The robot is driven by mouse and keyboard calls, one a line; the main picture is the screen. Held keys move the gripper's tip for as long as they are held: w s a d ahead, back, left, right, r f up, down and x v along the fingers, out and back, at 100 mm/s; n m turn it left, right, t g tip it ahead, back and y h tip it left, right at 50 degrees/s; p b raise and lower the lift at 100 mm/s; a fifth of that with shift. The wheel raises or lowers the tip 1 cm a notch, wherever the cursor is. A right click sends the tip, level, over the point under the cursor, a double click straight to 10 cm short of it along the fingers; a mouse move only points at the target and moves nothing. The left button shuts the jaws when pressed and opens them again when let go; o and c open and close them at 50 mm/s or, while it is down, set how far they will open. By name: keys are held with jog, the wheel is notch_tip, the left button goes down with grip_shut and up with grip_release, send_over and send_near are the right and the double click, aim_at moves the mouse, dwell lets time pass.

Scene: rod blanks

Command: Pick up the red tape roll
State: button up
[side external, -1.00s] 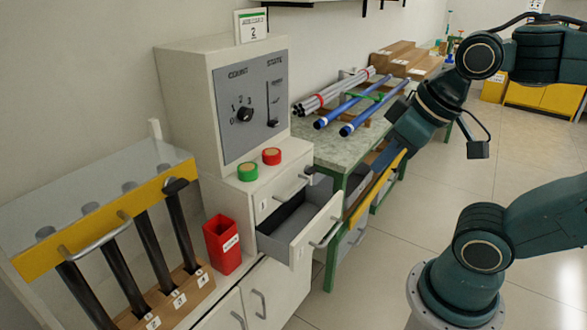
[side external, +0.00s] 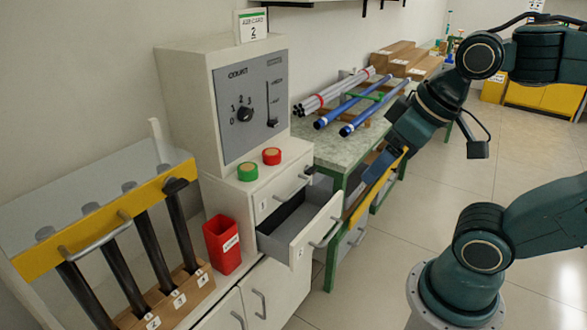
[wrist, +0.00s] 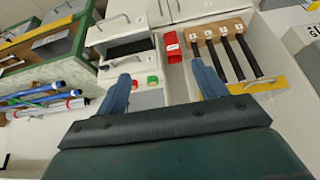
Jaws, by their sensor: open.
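The red tape roll (side external: 271,156) lies flat on top of the white cabinet, right of the green tape roll (side external: 247,172) and apart from it. In the wrist view the red roll (wrist: 136,85) shows just inside the left finger, with the green roll (wrist: 153,81) to its right. My gripper (wrist: 160,72) is open, its two blue fingers spread wide with nothing held. In the side view my gripper (side external: 374,170) is to the right of the roll, in front of the green-framed table, clear of both rolls.
A drawer (side external: 302,225) stands open below the rolls. A control panel (side external: 255,105) rises behind them. A red bin (side external: 222,245) and a rack of black rods (side external: 150,245) are at left. Blue and grey rods lie on the table (side external: 330,145) at right.

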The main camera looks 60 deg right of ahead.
jog(key=shift+o, duration=0.5)
jog(key=w+d+r+g, duration=0.1)
jog(key=w+d+r, duration=0.15)
jog(key=w, duration=0.75)
jog(key=w+d+r, duration=0.1)
jog(key=w+d, duration=0.3)
jog(key=w, duration=0.6)
jog(key=w+d+f+g, duration=0.1)
jog(key=w+d+f, duration=0.9)
jog(key=w+d, duration=0.4)
jog(key=shift+w, duration=0.6)
jog(key=shift+f, duration=0.15)
send_over(277, 154)
jog(key=shift+d+f, duration=0.1)
jog(key=shift+f, duration=3.95)
